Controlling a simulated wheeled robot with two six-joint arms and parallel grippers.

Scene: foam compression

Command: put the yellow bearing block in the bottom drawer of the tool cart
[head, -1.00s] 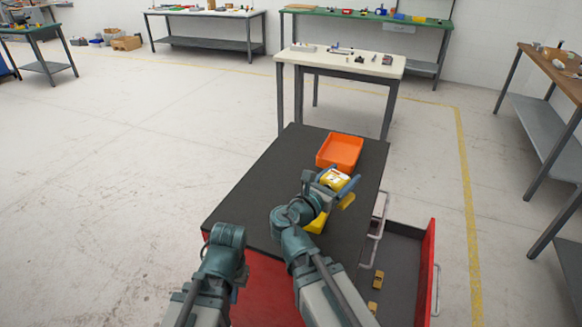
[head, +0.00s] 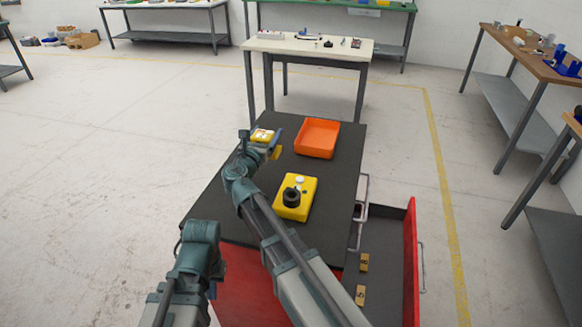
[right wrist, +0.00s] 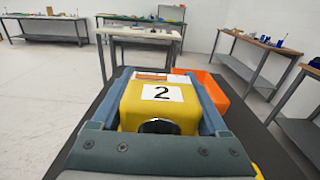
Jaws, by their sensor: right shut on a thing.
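The yellow bearing block (head: 262,135), with a white label reading 2, is held in my right gripper (head: 264,141) at the cart's left edge, left of the orange tray. In the right wrist view the block (right wrist: 160,108) sits between the two blue fingers of the gripper (right wrist: 160,115), and a dark round opening shows on its near side. The tool cart (head: 330,190) has a dark top and an open drawer (head: 411,250) with a red front at its right side. My left gripper (head: 213,289) is low beside the cart's near left side, mostly hidden by its arm.
An orange tray (head: 317,138) and a yellow box with a black ring (head: 296,197) stand on the cart top. A white-topped table (head: 306,48) stands behind the cart.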

